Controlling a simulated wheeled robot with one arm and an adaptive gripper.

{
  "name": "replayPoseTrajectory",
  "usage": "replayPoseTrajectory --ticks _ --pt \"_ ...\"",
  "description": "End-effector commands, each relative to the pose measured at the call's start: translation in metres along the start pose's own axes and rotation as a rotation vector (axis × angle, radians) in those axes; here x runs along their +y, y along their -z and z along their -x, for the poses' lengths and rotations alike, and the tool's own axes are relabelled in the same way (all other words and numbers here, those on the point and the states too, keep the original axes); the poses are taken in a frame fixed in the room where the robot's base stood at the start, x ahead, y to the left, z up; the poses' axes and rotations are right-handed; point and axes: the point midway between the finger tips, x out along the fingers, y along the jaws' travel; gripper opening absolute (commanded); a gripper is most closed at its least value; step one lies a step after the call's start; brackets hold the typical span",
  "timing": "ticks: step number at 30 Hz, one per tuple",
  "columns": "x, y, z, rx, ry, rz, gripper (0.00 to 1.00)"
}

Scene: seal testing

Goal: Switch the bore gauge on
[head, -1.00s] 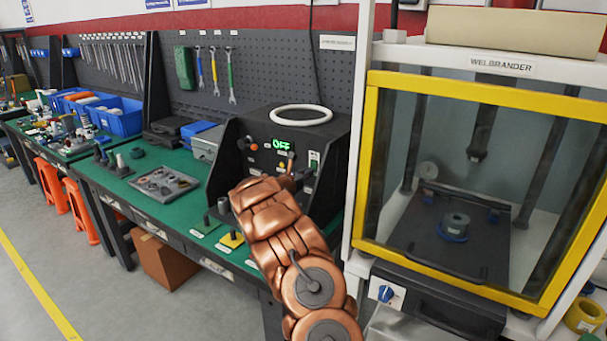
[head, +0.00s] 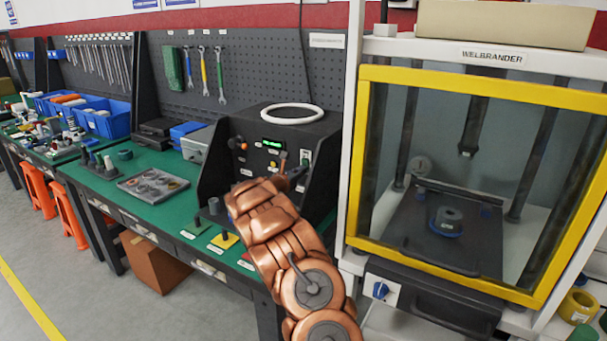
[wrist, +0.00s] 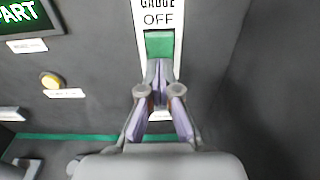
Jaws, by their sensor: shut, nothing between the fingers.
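The bore gauge (head: 268,117) is a black bench unit with a white ring on top. Its green-lit display (head: 272,143) shows a line of text too small to read here; the wrist view shows the letters "PART" on it (wrist: 20,12). The switch plate (wrist: 140,22) reads "GAUGE OFF", its top line cut by the frame edge, above a green rocker switch (wrist: 159,44). My gripper (wrist: 160,88) is shut and empty, its fingertips at the rocker's lower part and hiding it. I cannot tell whether they touch. In the head view my arm hides part of the front panel.
A yellow button (wrist: 50,80) is left of the switch on the panel. The yellow-framed press cabinet (head: 480,82) stands right of the gauge. A grey parts tray (head: 153,184) lies on the green bench to the left. Dark side walls flank the gauge panel.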

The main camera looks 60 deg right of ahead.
Motion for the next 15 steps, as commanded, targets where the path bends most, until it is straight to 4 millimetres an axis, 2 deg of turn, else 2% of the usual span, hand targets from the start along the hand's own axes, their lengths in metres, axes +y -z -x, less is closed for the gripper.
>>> replayPoseTrajectory --ticks 8,15 --pt "0.002 0.003 0.014 -0.003 -0.003 -0.001 0.00" --pt "0.004 0.012 0.044 -0.002 -0.005 0.002 0.00"
